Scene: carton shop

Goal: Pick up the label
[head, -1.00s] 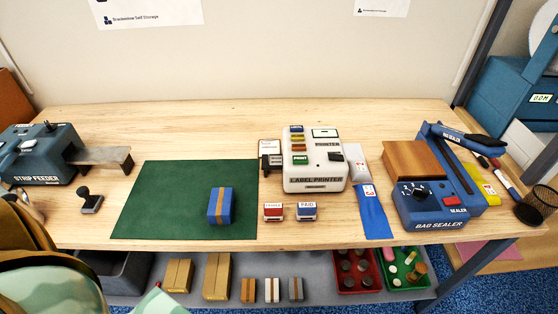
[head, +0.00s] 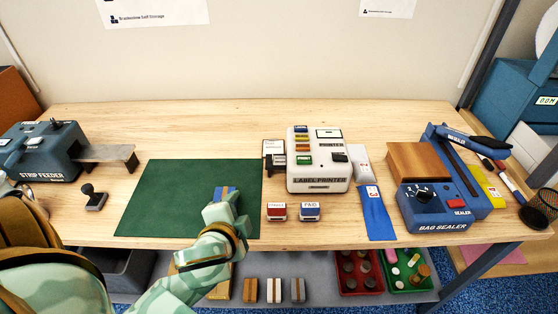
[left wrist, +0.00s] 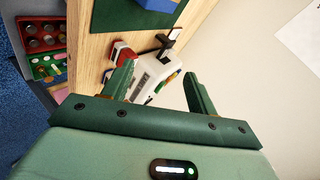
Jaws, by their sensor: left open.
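A small white piece that looks like the label (head: 273,147) sits at the left side of the white label printer (head: 318,170), above a dark part. It also appears as a small white patch in the left wrist view (left wrist: 175,34). My left gripper (head: 226,205) is over the front right of the green mat (head: 165,195), left of and nearer than the label. It hides most of a blue carton with a tan strip (head: 222,191). In the left wrist view my left gripper (left wrist: 160,74) has its fingers apart with nothing between them. My right gripper is not in view.
The strip feeder (head: 45,155) is at far left. The table behind the mat is clear.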

